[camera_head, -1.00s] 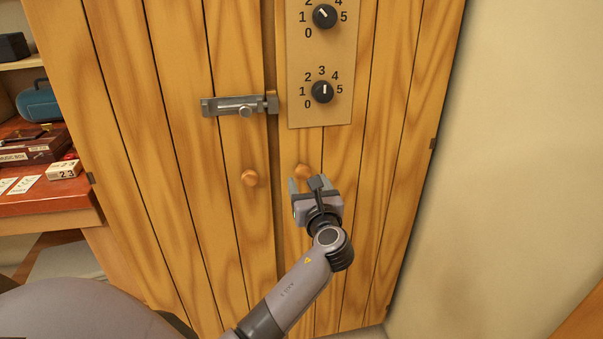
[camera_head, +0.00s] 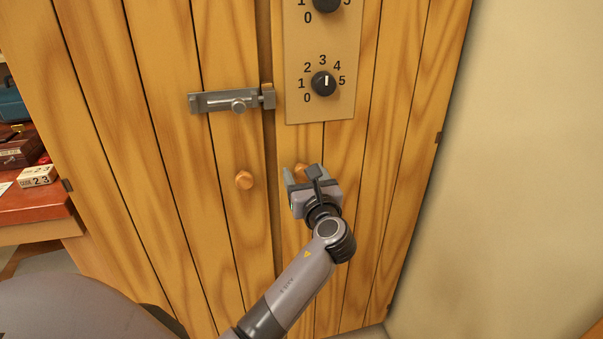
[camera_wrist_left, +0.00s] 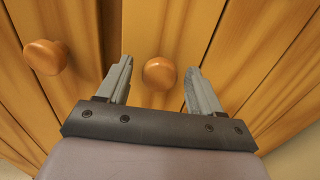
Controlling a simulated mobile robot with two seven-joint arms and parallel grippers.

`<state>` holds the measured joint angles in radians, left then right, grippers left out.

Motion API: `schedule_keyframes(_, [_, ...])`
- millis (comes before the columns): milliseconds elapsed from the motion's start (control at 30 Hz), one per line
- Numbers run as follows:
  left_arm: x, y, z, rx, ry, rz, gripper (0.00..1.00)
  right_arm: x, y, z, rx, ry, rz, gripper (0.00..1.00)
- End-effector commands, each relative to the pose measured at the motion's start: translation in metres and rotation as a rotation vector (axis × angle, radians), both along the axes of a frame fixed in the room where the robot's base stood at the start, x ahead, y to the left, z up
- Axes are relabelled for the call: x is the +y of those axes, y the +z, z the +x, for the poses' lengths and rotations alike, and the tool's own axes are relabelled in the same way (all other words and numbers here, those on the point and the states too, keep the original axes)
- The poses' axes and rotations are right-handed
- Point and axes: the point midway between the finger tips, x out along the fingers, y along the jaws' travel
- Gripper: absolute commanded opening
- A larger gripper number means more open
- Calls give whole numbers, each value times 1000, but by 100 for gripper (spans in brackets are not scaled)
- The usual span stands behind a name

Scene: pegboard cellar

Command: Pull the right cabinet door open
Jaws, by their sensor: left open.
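The right cabinet door (camera_head: 350,200) is wooden and stands shut beside the left door (camera_head: 160,150). Its round wooden knob (camera_head: 301,168) is partly hidden by my left gripper (camera_head: 303,177) in the head view. In the left wrist view the right door's knob (camera_wrist_left: 159,73) lies between the two open fingers of my left gripper (camera_wrist_left: 158,78), near their tips, with a gap on each side. The left door's knob (camera_head: 244,180) also shows in the left wrist view (camera_wrist_left: 45,57). My right gripper is not in view.
A metal slide bolt (camera_head: 232,101) sits on the left door, its end at a catch by the seam. A panel (camera_head: 345,60) with dials is on the right door. A plain wall (camera_head: 530,150) stands right; a red-topped desk (camera_head: 40,205) stands left.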

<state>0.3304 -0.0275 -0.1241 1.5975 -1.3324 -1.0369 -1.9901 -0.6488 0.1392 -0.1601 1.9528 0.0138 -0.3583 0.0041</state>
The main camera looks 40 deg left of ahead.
Motion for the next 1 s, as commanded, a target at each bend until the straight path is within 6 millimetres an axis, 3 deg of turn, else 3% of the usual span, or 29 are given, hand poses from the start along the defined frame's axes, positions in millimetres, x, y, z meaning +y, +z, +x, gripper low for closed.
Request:
schedule_keyframes(467, [-2,0,0,-1,0,-1,66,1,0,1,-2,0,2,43])
schedule_keyframes(500, [-2,0,0,-1,0,-1,62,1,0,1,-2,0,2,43])
schedule_keyframes(700, [-2,0,0,0,0,0,0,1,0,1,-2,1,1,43])
schedule_keyframes(1000, [-2,0,0,1,9,-1,0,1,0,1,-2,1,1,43])
